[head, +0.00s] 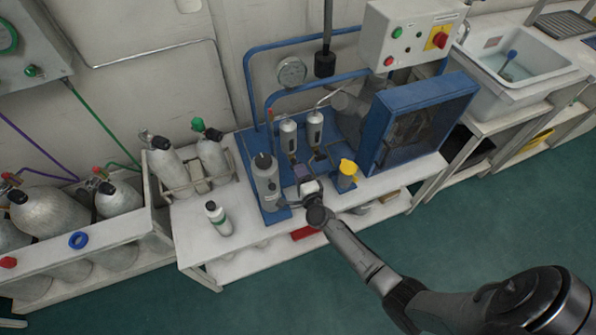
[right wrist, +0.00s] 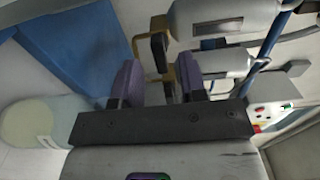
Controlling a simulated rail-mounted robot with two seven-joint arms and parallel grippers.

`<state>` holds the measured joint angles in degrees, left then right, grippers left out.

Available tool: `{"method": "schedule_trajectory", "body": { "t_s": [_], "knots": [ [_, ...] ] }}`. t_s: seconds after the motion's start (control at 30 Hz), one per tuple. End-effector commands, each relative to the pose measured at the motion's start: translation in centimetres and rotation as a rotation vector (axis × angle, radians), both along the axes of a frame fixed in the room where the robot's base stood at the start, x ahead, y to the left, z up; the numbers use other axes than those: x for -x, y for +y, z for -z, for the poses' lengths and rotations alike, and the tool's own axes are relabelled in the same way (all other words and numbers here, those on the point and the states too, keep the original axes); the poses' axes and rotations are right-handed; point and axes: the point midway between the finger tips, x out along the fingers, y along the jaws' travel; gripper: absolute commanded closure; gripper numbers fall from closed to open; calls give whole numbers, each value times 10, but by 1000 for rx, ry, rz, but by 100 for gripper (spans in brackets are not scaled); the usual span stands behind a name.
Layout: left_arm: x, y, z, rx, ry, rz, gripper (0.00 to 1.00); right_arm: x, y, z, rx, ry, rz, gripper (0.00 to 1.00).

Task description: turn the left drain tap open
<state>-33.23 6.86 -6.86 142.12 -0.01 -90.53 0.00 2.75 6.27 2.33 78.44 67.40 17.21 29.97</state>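Two silver filter cylinders, left (head: 289,136) and right (head: 315,130), stand side by side in the head view. In the right wrist view, turned on its side, the upper cylinder (right wrist: 225,18) appears to be the left one. The left drain tap, brass with a black handle (right wrist: 158,48), sits at its lower end. A second brass tap (right wrist: 187,70) is on the other cylinder (right wrist: 225,65). My right gripper (head: 304,172) is just below the cylinders. Its purple fingers (right wrist: 161,84) are apart, with the left tap's handle showing beyond the gap; contact cannot be told. My left gripper is out of view.
A larger grey cylinder (head: 265,182) stands close left of the gripper, and a yellow-topped container (head: 347,174) close right. A blue guarded box (head: 420,120) stands behind right. A small bottle (head: 218,217) is on the bench (head: 188,235).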

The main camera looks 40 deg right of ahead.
Motion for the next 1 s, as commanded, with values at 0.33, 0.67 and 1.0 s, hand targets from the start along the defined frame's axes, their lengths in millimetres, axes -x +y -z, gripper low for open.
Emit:
{"method": "schedule_trajectory", "body": {
  "t_s": [0.33, 0.67, 1.0],
  "knots": [
    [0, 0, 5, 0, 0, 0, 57, -17, -6, 0, 1, 0, 0, 61],
    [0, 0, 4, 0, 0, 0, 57, -17, -6, 0, 1, 0, 0, 69],
    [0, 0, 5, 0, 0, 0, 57, -17, -6, 0, 1, 0, 0, 100]
  ]
}}
